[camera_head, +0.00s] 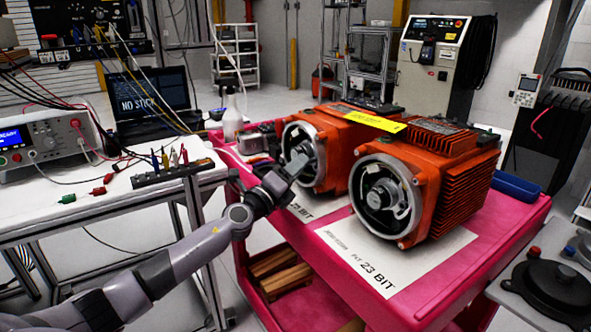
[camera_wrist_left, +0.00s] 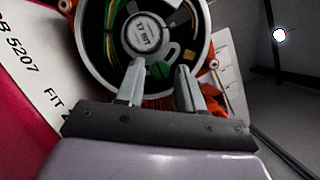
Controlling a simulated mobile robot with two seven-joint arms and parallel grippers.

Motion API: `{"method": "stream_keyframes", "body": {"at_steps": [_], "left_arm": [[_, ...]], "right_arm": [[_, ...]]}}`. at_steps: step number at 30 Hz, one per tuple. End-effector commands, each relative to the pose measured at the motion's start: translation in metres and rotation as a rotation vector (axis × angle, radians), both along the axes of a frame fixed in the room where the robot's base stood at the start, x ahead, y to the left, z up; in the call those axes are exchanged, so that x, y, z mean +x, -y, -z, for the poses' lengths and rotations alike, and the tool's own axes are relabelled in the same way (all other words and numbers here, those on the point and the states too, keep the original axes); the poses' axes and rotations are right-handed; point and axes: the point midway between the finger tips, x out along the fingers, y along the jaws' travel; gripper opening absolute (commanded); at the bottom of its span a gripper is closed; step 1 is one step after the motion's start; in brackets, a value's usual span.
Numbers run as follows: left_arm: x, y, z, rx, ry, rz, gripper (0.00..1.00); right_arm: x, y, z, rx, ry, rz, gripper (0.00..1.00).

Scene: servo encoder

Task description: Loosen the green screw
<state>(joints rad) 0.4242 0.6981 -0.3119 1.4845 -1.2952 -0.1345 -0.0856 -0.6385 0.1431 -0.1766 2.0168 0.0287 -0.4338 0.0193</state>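The green screw (camera_wrist_left: 160,70) shows in the left wrist view, at the lower edge of a round encoder (camera_wrist_left: 146,35) labelled "17 BIT". The encoder sits inside the open round end of an orange motor (camera_head: 342,135), the left of two. My left gripper (camera_head: 301,157) is in front of that opening. In the left wrist view its two fingers (camera_wrist_left: 161,76) are apart, and the screw shows between their tips. I cannot tell how far the tips are from it or whether they touch. In the head view my gripper hides the screw. My right gripper is not in view.
A second orange motor (camera_head: 455,170) stands to the right on the pink cart (camera_head: 470,282). Printed paper (camera_head: 345,238) lies in front of the motors. A workbench (camera_head: 100,200) with instruments and leads is on the left. A blue tray (camera_head: 516,186) lies at the cart's right.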

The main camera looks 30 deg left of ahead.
Motion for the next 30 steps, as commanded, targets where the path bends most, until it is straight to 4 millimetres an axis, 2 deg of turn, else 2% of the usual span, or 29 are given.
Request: {"method": "stream_keyframes", "body": {"at_steps": [1, 3, 10, 14, 26, 30], "left_arm": [[0.000, 0.000, 0.000, 0.000, 0.000, 0.000, 0.19], [0.000, 0.000, 0.000, 0.000, 0.000, 0.000, 0.00], [0.000, 0.000, -0.001, -0.007, -0.003, 0.000, 0.00], [0.000, 0.001, -0.003, -0.034, -0.015, 0.001, 0.00], [-0.001, 0.002, -0.012, -0.289, -0.121, -0.001, 0.00], [-0.001, 0.002, -0.013, -0.411, -0.172, -0.001, 0.00]], "right_arm": [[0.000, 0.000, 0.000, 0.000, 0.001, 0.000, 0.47], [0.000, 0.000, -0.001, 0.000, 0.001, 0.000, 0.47], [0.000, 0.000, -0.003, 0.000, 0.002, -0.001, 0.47], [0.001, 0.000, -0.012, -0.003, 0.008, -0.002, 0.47], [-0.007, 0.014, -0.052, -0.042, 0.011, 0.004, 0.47], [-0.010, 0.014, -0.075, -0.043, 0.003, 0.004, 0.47]]}}
